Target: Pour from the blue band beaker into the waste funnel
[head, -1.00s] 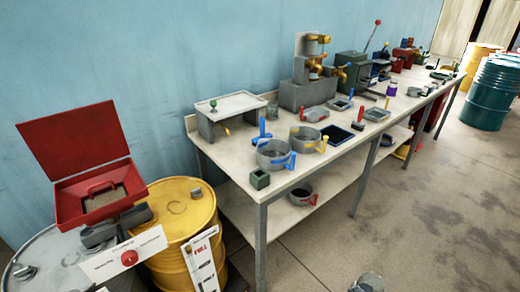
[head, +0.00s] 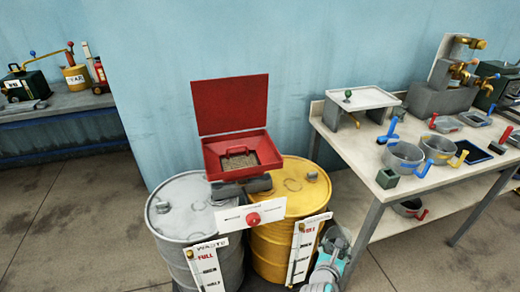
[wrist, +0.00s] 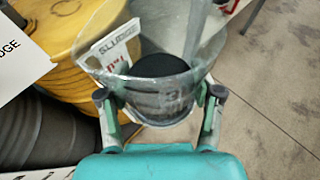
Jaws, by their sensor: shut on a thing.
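My gripper (wrist: 159,96) is shut on a clear beaker (wrist: 165,100) with dark contents low inside. No blue band can be made out on it. In the head view my gripper (head: 328,262) is at the bottom, right of the yellow drum, and the beaker (head: 337,238) is small and partly unclear. The red funnel box (head: 242,152), with its lid (head: 230,104) raised and a grainy grey-brown inside, sits over the two drums. It is up and left of my gripper, apart from the beaker.
A grey drum (head: 183,222) with a WASTE gauge stands beside a yellow drum (head: 270,258). A white panel with a red knob (head: 253,218) is in front of them. A bench (head: 350,140) with handled pots stands right. Open floor lies left.

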